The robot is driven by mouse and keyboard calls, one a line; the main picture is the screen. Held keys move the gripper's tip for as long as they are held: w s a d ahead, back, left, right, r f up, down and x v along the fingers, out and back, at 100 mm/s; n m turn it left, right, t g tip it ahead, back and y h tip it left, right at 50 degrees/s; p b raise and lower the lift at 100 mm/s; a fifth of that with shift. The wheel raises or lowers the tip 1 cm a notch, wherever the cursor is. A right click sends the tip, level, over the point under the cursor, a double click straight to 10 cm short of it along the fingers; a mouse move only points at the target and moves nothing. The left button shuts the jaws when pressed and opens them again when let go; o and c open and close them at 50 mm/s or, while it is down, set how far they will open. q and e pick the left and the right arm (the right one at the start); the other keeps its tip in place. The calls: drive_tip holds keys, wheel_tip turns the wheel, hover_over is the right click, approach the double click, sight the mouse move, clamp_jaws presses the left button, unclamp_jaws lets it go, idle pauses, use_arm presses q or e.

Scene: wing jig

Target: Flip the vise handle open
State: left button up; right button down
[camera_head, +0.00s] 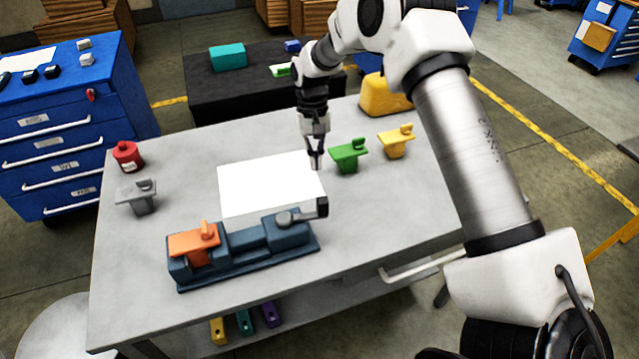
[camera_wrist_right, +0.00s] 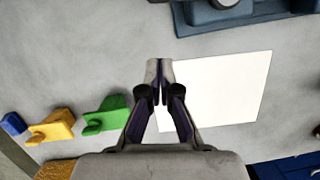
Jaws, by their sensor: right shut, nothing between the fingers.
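The blue-grey vise (camera_head: 245,252) lies on the grey table near its front edge, with an orange piece (camera_head: 195,241) seated at its left end. The dark vise handle (camera_head: 316,208) sticks out at the right end beside a round grey knob. In the right wrist view, part of the vise (camera_wrist_right: 250,12) shows at the top edge. My right gripper (camera_head: 316,163) points down behind the vise, by the right edge of the white sheet (camera_head: 262,184). Its fingers (camera_wrist_right: 160,64) are shut and empty, apart from the handle. My left gripper is out of view.
A green piece (camera_head: 348,155) and a yellow piece (camera_head: 396,141) stand right of my right gripper. A blue drawer cabinet (camera_head: 70,130) is beyond the table's left side.

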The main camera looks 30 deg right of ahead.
drive_tip(key=s+a+f+p, duration=0.2)
drive_tip(key=s+f, duration=0.2)
drive_tip(key=s, duration=0.1)
drive_tip(key=shift+p, duration=0.3)
drive_tip(key=shift+w+f, duration=0.1)
